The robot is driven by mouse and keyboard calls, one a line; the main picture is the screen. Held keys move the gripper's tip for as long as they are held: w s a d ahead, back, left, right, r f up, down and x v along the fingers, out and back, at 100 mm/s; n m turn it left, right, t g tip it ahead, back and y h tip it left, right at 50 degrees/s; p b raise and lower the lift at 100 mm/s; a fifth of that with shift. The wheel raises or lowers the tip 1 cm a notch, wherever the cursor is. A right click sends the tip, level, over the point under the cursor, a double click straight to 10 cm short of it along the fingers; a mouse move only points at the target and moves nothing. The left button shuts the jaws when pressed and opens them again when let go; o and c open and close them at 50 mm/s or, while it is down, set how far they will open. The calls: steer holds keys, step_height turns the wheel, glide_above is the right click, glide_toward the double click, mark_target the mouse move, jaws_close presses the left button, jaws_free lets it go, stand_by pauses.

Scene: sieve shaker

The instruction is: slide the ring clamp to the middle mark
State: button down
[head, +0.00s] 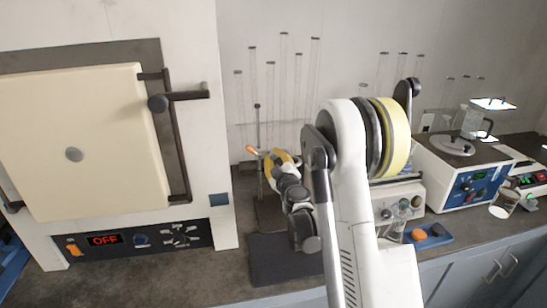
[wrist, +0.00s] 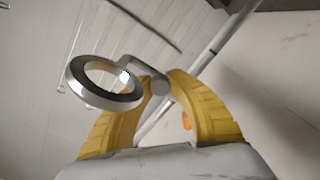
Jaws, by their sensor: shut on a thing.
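The ring clamp (wrist: 128,92) is a silver ring on a short arm, filling the left of the wrist view. My gripper (wrist: 158,84) has its yellow fingers closed on the clamp's stub beside the rod. The upright rod (wrist: 205,58) runs diagonally behind the fingers in the wrist view. A small orange part (wrist: 186,121) shows between the fingers. In the head view the thin stand rod (head: 258,128) rises left of my gripper (head: 272,158), with an orange tip (head: 251,150) beside it. The ring is not clearly visible there. I cannot make out the middle mark.
A large furnace (head: 75,155) with a cream door stands at left. The dark stand base (head: 268,213) and a dark mat (head: 275,270) lie on the bench. A blue tray (head: 432,238) and a white instrument (head: 465,185) stand at right. Thin tubes (head: 283,75) line the wall.

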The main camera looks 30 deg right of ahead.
step_height(320, 180, down, 4)
steer(key=b, duration=0.2)
steer(key=shift+f+b, duration=0.1)
steer(key=shift+b, duration=0.25)
steer(key=c, duration=1.2)
jaws_free()
steer(key=shift+c, duration=0.2)
steer(key=v, duration=0.7)
steer(key=shift+s, duration=0.25)
